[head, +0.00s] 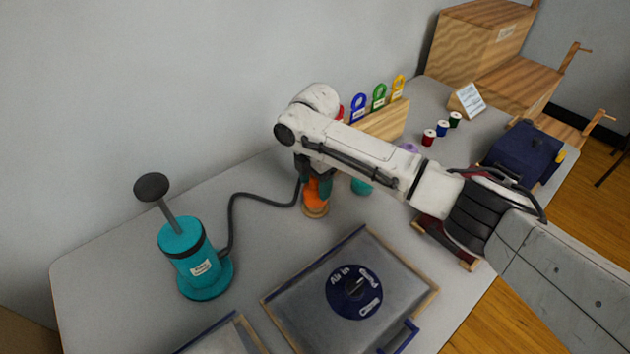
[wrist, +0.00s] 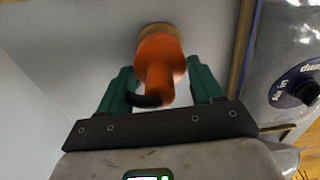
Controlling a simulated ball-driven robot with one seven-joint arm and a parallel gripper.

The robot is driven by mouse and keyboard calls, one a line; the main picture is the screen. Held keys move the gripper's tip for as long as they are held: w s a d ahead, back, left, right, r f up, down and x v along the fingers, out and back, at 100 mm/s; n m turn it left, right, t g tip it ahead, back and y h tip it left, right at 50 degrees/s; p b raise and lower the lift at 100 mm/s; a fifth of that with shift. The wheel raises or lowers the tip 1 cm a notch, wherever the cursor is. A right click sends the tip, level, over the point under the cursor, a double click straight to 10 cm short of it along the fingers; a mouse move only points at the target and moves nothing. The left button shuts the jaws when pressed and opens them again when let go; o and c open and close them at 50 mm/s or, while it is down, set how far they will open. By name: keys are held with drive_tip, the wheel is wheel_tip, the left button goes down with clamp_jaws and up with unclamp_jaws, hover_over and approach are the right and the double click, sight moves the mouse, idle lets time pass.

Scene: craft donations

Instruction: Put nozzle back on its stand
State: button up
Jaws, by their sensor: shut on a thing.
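The orange nozzle (head: 317,192) is upright at the middle of the table, with the black hose (head: 233,218) running from it to the teal hand pump (head: 183,252). My gripper (head: 312,186) is around the nozzle and shut on it. In the wrist view the nozzle (wrist: 160,58) is between the teal fingers of my gripper (wrist: 162,78). A round wooden stand (head: 316,211) is directly below the nozzle; its rim also shows in the wrist view (wrist: 157,29). I cannot tell whether the nozzle is seated in it or just above it.
A clear bag with a dark blue round valve (head: 355,291) lies in front, on a wood-edged board. A wooden rack with coloured tags (head: 382,122), thread spools (head: 442,129) and a dark blue box (head: 521,155) are behind and right. The table between pump and stand is mostly clear.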

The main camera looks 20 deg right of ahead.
drive_tip(key=shift+f+b, duration=0.75)
drive_tip(key=shift+f, duration=0.6)
idle(0.3)
drive_tip(key=o, duration=1.1)
